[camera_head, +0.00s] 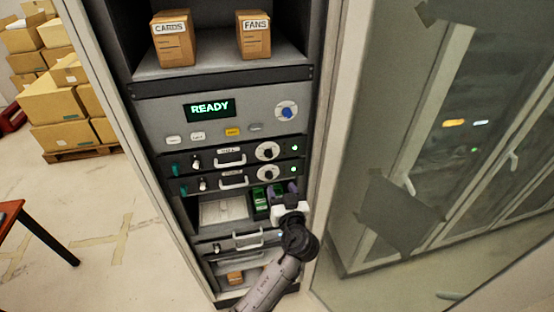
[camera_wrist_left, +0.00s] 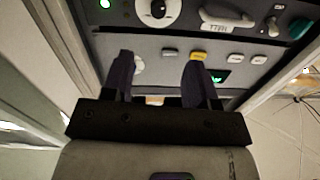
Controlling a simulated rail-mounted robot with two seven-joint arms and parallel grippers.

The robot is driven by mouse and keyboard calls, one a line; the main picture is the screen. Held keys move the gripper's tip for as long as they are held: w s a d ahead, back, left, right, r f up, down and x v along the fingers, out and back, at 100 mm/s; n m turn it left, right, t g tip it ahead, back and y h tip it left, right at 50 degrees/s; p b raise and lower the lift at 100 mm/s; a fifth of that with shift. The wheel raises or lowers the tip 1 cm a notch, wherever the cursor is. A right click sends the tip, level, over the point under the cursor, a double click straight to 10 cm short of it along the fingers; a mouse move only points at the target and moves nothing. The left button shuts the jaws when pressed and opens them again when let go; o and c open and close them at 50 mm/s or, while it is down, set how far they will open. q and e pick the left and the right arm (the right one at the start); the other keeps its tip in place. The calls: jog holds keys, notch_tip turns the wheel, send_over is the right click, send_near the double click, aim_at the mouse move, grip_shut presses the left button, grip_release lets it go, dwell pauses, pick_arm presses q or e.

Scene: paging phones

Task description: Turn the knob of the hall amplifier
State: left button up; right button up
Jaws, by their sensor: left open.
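The hall amplifier (camera_head: 229,158) is a dark rack unit just under the grey READY panel. Its label reads upside down as HALL in the left wrist view (camera_wrist_left: 220,25). Its knob (camera_head: 268,151) is black and white and sits at the right, beside a green light; the knob also shows at the top of the left wrist view (camera_wrist_left: 158,12). My left gripper (camera_head: 284,188) is open, below and apart from the knob, in front of the cabinet. Its two purple fingers (camera_wrist_left: 160,66) have nothing between them. My right gripper is out of view.
A similar amplifier (camera_head: 232,184) with its own knob (camera_head: 267,174) lies directly below. The READY panel (camera_head: 165,117) carries a blue and white dial (camera_head: 287,112) above. Green items (camera_head: 260,200) stand in the bay beside my gripper. A glass door (camera_head: 440,230) stands at the right.

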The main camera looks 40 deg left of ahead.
pick_arm(q)
jog(key=n+p, duration=0.1)
jog(key=p, duration=0.3)
send_near(269, 157)
jog(key=x, duration=0.6)
jog(key=shift+w+a+r, duration=0.2)
jog(key=shift+a, duration=0.05)
jog(key=shift+p+x, duration=0.4)
jog(key=shift+x, duration=0.5)
jog(key=shift+f, duration=0.1)
jog(key=shift+c, duration=0.5)
jog(key=c, duration=0.8)
